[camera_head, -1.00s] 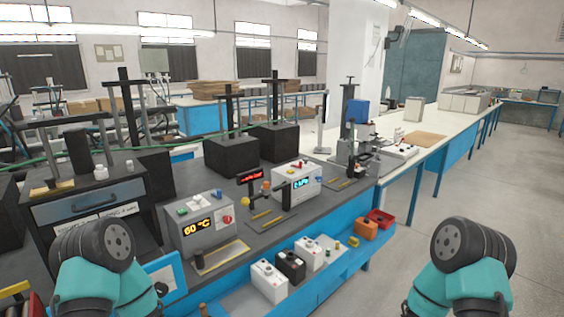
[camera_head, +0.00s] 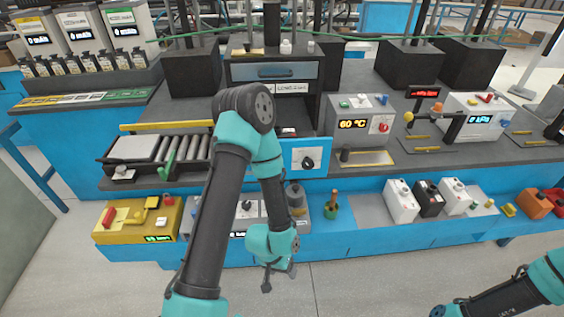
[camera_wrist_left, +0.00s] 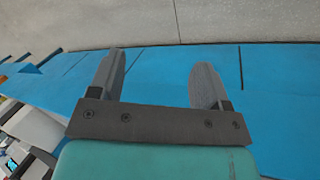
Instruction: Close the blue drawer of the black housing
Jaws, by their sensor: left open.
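The black housing (camera_head: 320,112) stands on the bench at the back centre in the head view. The blue-grey drawer (camera_head: 300,71) with a bar handle is in its upper front, above a white label strip. I cannot tell how far out the drawer stands. My left gripper (camera_head: 278,279) hangs low in front of the bench, well below and apart from the drawer. In the left wrist view its two fingers (camera_wrist_left: 160,72) are spread with nothing between them, over blue bench surface and grey floor. My left arm hides part of the housing's lower front.
A roller conveyor (camera_head: 160,150) lies left of my left arm. A blue panel with a black knob (camera_head: 305,156) is below the housing. A grey box reading 60 °C (camera_head: 360,127) stands right.

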